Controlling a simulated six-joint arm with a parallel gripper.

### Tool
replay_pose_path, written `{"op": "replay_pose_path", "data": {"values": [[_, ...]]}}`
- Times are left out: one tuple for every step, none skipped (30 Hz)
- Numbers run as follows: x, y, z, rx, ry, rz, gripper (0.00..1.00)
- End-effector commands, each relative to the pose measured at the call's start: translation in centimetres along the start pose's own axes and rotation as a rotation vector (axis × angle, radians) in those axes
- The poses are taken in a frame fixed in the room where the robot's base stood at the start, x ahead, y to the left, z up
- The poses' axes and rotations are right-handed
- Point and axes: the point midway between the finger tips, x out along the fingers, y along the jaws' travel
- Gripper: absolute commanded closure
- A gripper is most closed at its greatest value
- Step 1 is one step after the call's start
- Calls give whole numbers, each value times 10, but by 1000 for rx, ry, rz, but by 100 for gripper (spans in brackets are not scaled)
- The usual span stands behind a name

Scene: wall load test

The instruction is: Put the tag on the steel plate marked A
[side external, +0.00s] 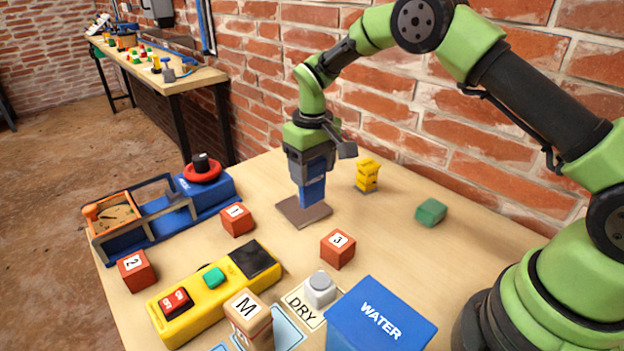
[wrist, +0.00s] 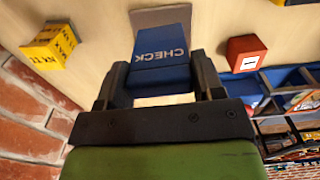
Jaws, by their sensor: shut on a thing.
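My gripper (side external: 312,176) points down and is shut on a blue block (side external: 312,191). In the wrist view the block (wrist: 160,62) reads CHECK and sits between both fingers of my gripper (wrist: 163,85). It looks like the tag. A flat grey-brown plate (side external: 292,211) lies on the table under the block, and its edge shows past the block in the wrist view (wrist: 160,15). The block's lower end overlaps the plate in the side view; I cannot tell whether they touch. No letter A is readable on the plate.
A yellow block (side external: 367,174) stands right of the plate, near the brick wall (side external: 420,130). Red cubes 1 (side external: 237,219) and 3 (side external: 338,248) are nearby. A blue rack (side external: 160,215), a yellow switch box (side external: 215,290) and a WATER box (side external: 380,315) stand around. A green block (side external: 431,212) lies right.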

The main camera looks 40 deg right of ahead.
Motion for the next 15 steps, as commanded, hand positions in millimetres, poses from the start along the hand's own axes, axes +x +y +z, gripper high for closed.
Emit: {"op": "replay_pose_path", "data": {"values": [[10, 0, 1, -1, -5, 0, 62], [14, 0, 1, -1, -5, 1, 62], [19, 0, 1, -2, -4, 1, 62], [22, 0, 1, -1, -4, 1, 62], [25, 0, 0, -1, -2, 1, 62], [26, 0, 0, -1, -1, 0, 62], [27, 0, 0, 0, 0, 0, 62], [27, 0, 0, 0, 0, 0, 62], [27, 0, 0, 0, 0, 0, 62], [27, 0, 0, 0, 1, 0, 62], [27, 0, 0, 0, 1, 0, 62], [27, 0, 0, 0, 1, 0, 62], [27, 0, 0, -1, 1, 0, 62], [27, 0, 0, -1, 0, 0, 62], [28, 0, 0, -1, 0, 0, 62]]}}
